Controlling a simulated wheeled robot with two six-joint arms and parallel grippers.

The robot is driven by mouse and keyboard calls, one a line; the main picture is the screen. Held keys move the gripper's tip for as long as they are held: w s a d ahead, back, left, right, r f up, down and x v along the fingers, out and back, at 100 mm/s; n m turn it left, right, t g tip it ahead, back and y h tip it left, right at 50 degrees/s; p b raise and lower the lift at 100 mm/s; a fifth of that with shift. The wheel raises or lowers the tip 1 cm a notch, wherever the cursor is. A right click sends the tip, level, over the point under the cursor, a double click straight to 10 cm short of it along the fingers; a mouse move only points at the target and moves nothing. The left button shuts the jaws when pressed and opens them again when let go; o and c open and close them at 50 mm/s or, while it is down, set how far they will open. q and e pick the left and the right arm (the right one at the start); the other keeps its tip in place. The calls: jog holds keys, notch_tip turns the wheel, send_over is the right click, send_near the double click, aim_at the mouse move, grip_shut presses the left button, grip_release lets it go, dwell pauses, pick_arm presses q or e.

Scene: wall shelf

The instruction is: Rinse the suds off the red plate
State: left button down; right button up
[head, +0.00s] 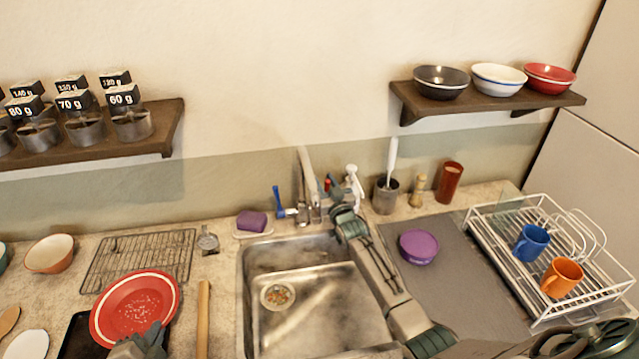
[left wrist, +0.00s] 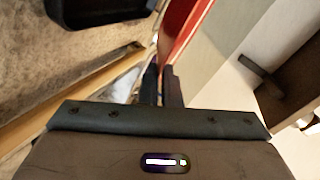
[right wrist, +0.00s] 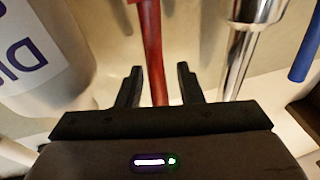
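The red plate (head: 125,298) has a pale rim line and white specks of suds near its middle. It is tilted, its face toward the head camera, above the counter left of the sink (head: 310,318). My left gripper (head: 150,338) is shut on its lower edge; the plate (left wrist: 186,35) also shows edge-on between the fingers. My right gripper (right wrist: 159,82) is at the faucet (head: 308,190), its open fingers on either side of the red lever (right wrist: 152,45), with gaps visible. The blue lever (head: 278,198) stands at the left. No water stream is visible.
A white bottle (right wrist: 40,50) stands close beside my right gripper. The sink's drain strainer (head: 278,295) holds scraps. A purple sponge (head: 251,221) lies behind the sink. A wire rack (head: 140,258) lies left; a dish rack (head: 510,265) with two mugs stands right.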

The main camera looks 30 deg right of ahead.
jog(key=s+f, duration=0.2)
jog(key=s, duration=0.9)
jog(key=shift+s+a, duration=0.35)
jog(key=shift+s, duration=0.05)
jog(key=shift+w+f, duration=0.1)
jog(key=shift+f, duration=0.1)
